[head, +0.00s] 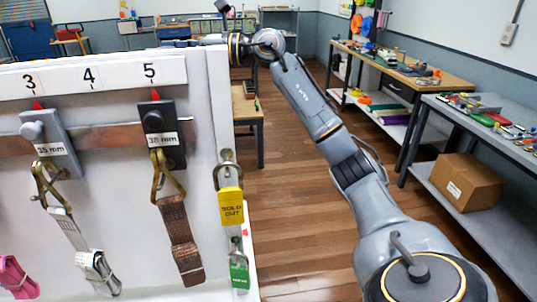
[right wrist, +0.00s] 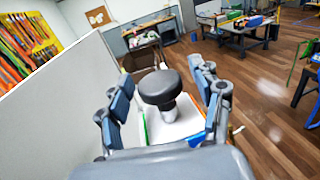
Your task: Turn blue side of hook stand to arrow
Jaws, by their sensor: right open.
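In the right wrist view a black round knob (right wrist: 158,88) on a short grey post stands over a white surface (right wrist: 178,128), which looks like the top of the hook stand. A strip of its blue side (right wrist: 197,139) shows at the lower right and a thin green edge at the left. My right gripper (right wrist: 165,102) is open, its fingers on either side of the knob; contact is not clear. In the head view my right arm reaches behind the white strap panel (head: 110,120), which hides the stand and most of the gripper. No arrow for the stand shows. My left gripper is out of view.
The panel carries hooks with straps under numbers and red arrows. Workbenches (head: 400,68) and a cardboard box (head: 468,183) stand at right. Wooden floor between is clear.

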